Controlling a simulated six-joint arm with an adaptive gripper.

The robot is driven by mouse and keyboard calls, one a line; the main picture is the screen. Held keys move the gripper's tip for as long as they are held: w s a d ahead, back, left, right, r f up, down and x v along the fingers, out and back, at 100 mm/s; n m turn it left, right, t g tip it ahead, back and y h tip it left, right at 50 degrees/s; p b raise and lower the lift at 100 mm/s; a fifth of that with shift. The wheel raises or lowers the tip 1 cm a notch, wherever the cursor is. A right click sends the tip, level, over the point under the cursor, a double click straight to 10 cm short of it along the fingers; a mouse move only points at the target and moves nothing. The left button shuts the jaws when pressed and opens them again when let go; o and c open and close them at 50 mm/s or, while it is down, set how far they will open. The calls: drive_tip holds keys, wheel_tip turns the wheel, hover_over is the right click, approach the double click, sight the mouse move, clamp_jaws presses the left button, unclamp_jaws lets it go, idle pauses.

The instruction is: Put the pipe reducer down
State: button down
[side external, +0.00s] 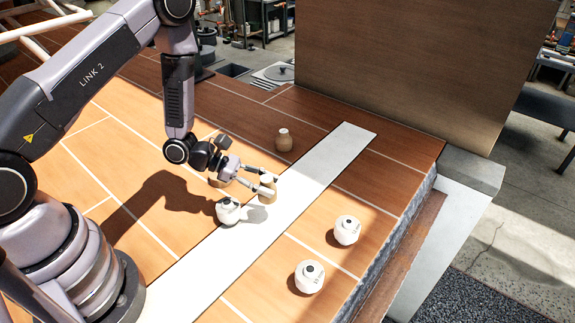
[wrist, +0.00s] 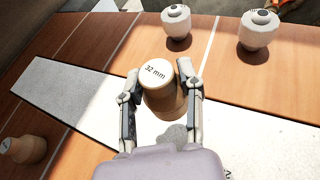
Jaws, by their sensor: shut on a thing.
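The pipe reducer (wrist: 158,72) is a tan stepped cylinder with "32 mm" on its top face. My gripper (wrist: 160,88) is shut on it, one finger on each side. In the side view my gripper (side external: 269,185) holds the reducer (side external: 268,194) upright over the white strip (side external: 322,164). The strip also shows in the wrist view (wrist: 70,90). A grey shadow lies near the reducer; I cannot tell whether its base touches the strip.
A second tan-brown reducer (side external: 284,141) stands beyond my gripper. Another brown piece (side external: 218,183) is partly hidden behind it. White fittings stand close by (side external: 228,212) and towards the right edge (side external: 347,230) (side external: 309,277). A tall brown panel (side external: 405,75) closes the back.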

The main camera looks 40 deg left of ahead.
drive_tip(key=s+d+m+g+h, duration=0.1)
drive_tip(key=s+d+m+g, duration=0.2)
drive_tip(key=s, duration=0.4)
drive_tip(key=s+d+m+g+h, duration=0.1)
drive_tip(key=s+d+m+g, duration=0.15)
drive_tip(key=s, duration=0.45)
drive_tip(key=shift+g, duration=0.45)
wheel_tip(320, 180, down, 6)
drive_tip(key=shift+s+a+f, duration=0.1)
drive_tip(key=shift+f, duration=0.5)
drive_tip(key=shift+f, duration=0.1)
drive_tip(key=c, duration=0.7)
unclamp_jaws()
